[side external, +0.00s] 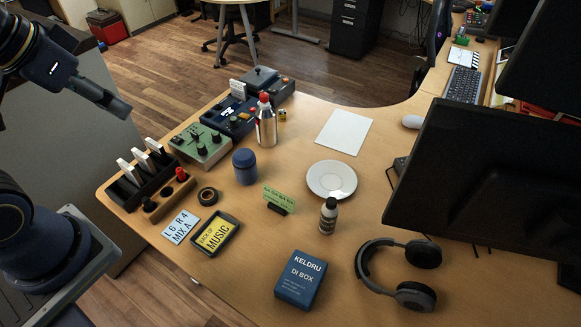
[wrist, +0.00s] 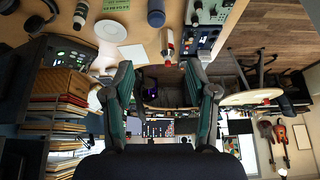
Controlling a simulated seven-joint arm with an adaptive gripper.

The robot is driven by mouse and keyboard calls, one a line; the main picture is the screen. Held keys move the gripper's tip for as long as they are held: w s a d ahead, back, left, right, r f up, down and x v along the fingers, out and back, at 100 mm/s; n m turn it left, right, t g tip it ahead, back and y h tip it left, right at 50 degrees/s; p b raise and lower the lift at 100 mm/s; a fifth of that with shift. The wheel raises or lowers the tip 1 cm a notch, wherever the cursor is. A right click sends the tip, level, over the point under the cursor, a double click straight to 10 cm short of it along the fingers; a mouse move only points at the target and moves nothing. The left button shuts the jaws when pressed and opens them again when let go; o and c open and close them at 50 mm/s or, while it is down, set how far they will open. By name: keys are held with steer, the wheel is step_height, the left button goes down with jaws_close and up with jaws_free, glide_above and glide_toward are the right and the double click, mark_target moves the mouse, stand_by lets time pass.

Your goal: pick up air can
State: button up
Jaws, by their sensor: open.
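The air can, a silver can with a red top (side external: 266,122), stands upright on the wooden desk, in front of the dark blue device. It also shows at the top of the wrist view (wrist: 167,45), where its red and silver body is partly seen. My gripper (wrist: 158,68) is open and empty in the wrist view, its two fingers spread apart. The can appears beyond the fingertips and apart from them. In the side view my arm is at the upper left, off the desk and well left of the can.
A blue jar (side external: 245,167) stands in front of the can. A green device (side external: 201,146) and a dark blue device (side external: 238,118) lie to its left. A white plate (side external: 331,180), small bottle (side external: 328,216) and headphones (side external: 398,272) are to the right. White paper (side external: 343,131) lies behind the plate.

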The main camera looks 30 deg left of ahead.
steer(key=w+r+n+t, duration=0.2)
steer(key=w+r, duration=0.6)
steer(key=w, duration=0.2)
steer(key=g+y, duration=0.1)
steer(key=g, duration=0.2)
glide_above(264, 94)
steer(key=s, duration=0.2)
steer(key=shift+n, duration=0.4)
steer(key=f, duration=2.7)
steer(key=shift+w+d+f, duration=0.1)
steer(key=shift+d+f, duration=0.05)
steer(key=shift+d, duration=0.1)
steer(key=x, duration=0.5)
steer(key=shift+f, duration=0.45)
